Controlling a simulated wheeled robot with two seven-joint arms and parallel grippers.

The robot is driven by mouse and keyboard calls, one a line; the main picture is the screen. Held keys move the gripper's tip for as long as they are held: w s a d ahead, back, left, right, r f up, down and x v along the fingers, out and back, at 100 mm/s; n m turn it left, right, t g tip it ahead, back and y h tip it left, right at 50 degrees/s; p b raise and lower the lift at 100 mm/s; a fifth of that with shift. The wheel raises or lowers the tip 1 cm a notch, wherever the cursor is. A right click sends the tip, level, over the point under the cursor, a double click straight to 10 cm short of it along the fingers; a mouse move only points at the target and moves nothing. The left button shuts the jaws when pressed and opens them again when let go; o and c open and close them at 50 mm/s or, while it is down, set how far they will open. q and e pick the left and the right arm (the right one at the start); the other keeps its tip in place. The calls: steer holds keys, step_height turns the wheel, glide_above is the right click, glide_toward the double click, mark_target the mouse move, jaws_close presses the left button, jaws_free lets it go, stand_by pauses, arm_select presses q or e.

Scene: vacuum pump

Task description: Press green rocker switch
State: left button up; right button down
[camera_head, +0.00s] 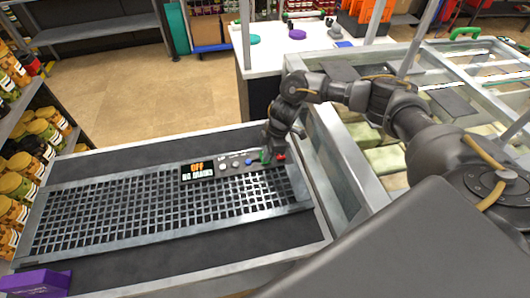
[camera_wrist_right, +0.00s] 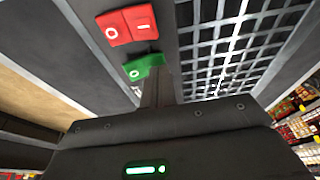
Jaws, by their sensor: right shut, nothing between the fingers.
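The green rocker switch (camera_wrist_right: 138,70) sits on the dark panel beside a metal grid. In the wrist view its end with a circle mark shows, and my fingers cover part of it. In the head view a little green (camera_head: 263,156) shows at my right fingertips. My right gripper (camera_head: 269,154) is shut and empty, pointing down at the switch. Its closed fingers (camera_wrist_right: 157,82) overlap the switch's edge in the wrist view and seem to touch it, though contact is not certain. My left gripper is not in view.
A red rocker switch (camera_wrist_right: 128,25) sits close beside the green one. Buttons and a display (camera_head: 197,170) reading "OFF" and "NO SNACKS" lie to the left in the head view. A purple box (camera_head: 36,284) stands at the front left corner. A glass-topped case (camera_head: 350,165) borders the right.

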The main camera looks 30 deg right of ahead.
steer(key=shift+w, duration=0.15)
steer(key=shift+w+d, duration=0.1)
steer(key=shift+w, duration=0.05)
steer(key=shift+w+d+r, duration=0.1)
steer(key=shift+w+r, duration=0.15)
steer(key=shift+w, duration=0.2)
steer(key=r+p, duration=0.4)
steer(key=r, duration=0.1)
steer(key=shift+s+p, duration=0.25)
steer(key=shift+p, duration=0.15)
step_height(320, 180, up, 7)
steer(key=b, duration=0.2)
glide_above(274, 162)
steer(key=shift+v, duration=0.8)
steer(key=shift+s, duration=0.15)
